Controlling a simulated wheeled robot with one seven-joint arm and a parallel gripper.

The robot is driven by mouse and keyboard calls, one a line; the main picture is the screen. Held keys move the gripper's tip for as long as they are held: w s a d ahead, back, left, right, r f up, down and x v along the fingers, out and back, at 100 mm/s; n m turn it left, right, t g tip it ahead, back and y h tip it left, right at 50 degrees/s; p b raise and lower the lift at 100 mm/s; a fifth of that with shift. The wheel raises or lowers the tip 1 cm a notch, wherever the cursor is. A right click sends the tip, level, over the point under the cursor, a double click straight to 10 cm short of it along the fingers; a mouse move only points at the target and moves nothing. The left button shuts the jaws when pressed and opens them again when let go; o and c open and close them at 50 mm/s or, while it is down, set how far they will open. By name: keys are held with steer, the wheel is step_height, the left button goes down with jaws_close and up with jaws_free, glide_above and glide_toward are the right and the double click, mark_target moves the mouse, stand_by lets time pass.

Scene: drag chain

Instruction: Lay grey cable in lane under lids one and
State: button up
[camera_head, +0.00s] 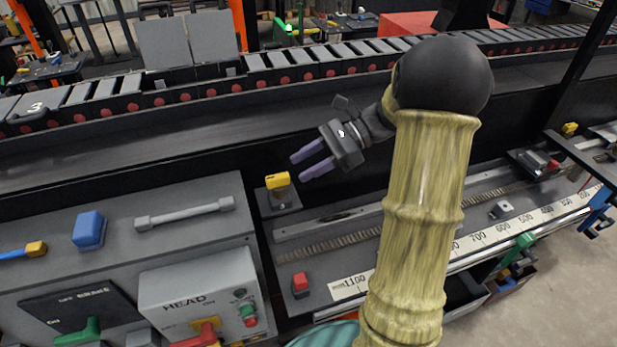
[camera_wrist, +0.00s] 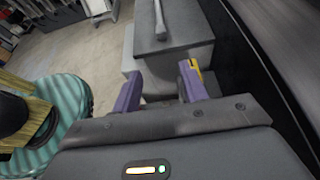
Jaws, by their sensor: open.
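My gripper (camera_head: 311,166) is open and empty, with two purple fingers apart, above the dark gap between the drag chain and the machine bench. The fingers also show in the wrist view (camera_wrist: 158,88), with nothing between them. The drag chain (camera_head: 283,75) runs across the back with a row of grey lids and red round marks. Two lids (camera_head: 163,42) (camera_head: 211,36) stand raised at the left; the lids to their right lie flat. A lid marked 3 (camera_head: 35,108) is at the far left. I cannot make out a grey cable or the lane inside the chain.
A grey machine housing (camera_head: 205,280) with a HEAD panel stands at front left, with a blue block (camera_head: 89,229) and grey bar (camera_head: 185,213) on top. A yellow-topped post (camera_head: 278,181) stands close below my fingers. A white scale (camera_head: 515,221) runs along the bench's front edge.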

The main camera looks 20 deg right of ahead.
steer(key=s+a+f+n+t+h, duration=0.1)
steer(key=s+a+f+n+h, duration=0.1)
steer(key=s+f+n+h, duration=0.3)
steer(key=s+a+f+n+t+h, duration=0.1)
steer(key=s+f+n+h, duration=0.4)
steer(key=n, duration=0.8)
steer(key=s+a+h, duration=0.1)
steer(key=h, duration=0.2)
steer(key=shift+s+f, duration=0.15)
steer(key=shift+s, duration=0.05)
steer(key=shift+a, duration=0.1)
steer(key=shift+c, duration=0.3)
steer(key=shift+f+b, duration=0.95)
steer(key=shift+b, duration=0.05)
steer(key=shift+w, duration=0.1)
